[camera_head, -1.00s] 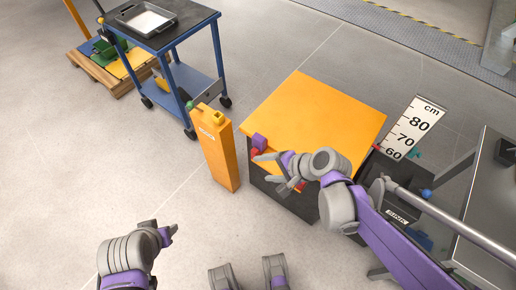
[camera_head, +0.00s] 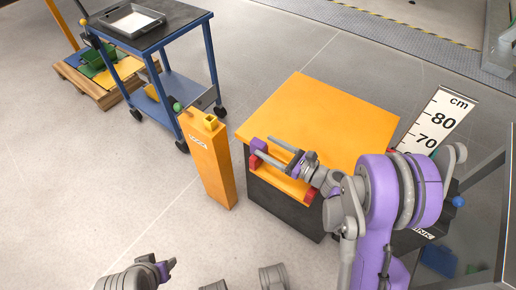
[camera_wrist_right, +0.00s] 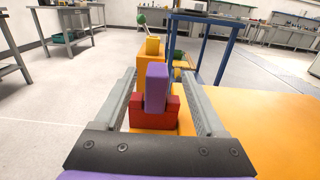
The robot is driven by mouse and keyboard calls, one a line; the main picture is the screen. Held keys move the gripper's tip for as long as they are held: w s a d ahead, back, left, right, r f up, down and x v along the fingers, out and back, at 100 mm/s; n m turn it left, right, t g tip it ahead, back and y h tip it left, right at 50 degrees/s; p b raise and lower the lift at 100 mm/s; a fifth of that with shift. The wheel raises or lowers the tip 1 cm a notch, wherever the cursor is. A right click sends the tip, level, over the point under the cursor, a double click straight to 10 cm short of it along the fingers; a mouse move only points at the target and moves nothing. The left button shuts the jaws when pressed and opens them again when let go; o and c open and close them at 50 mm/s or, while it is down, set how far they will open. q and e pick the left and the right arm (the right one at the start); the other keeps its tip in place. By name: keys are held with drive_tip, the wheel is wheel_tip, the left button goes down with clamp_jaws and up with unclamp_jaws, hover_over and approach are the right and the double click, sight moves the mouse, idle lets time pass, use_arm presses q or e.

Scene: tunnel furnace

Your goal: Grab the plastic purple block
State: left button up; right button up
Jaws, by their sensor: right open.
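The purple block (camera_head: 258,145) sits at the left edge of the orange-topped box, in a red holder (camera_head: 256,161). In the right wrist view the purple block (camera_wrist_right: 156,88) stands upright in the U-shaped red holder (camera_wrist_right: 154,113). My right gripper (camera_head: 270,150) is open, its fingers level and pointing left at the block. In the wrist view the two fingers of the right gripper (camera_wrist_right: 158,92) lie on either side of the block, with gaps visible. My left gripper (camera_head: 168,266) is at the bottom left, far from the block; its jaws are unclear.
The orange tabletop (camera_head: 325,115) is mostly bare. An orange post (camera_head: 210,165) with a yellow piece on top stands just left of it. A blue cart (camera_head: 175,75) with a tray is behind. A second red piece (camera_head: 310,195) is at the front edge.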

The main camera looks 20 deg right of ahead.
sight(265, 147)
drive_tip(key=x, duration=0.4)
drive_tip(key=shift+a, duration=0.2)
drive_tip(key=shift+s, duration=0.1)
clamp_jaws()
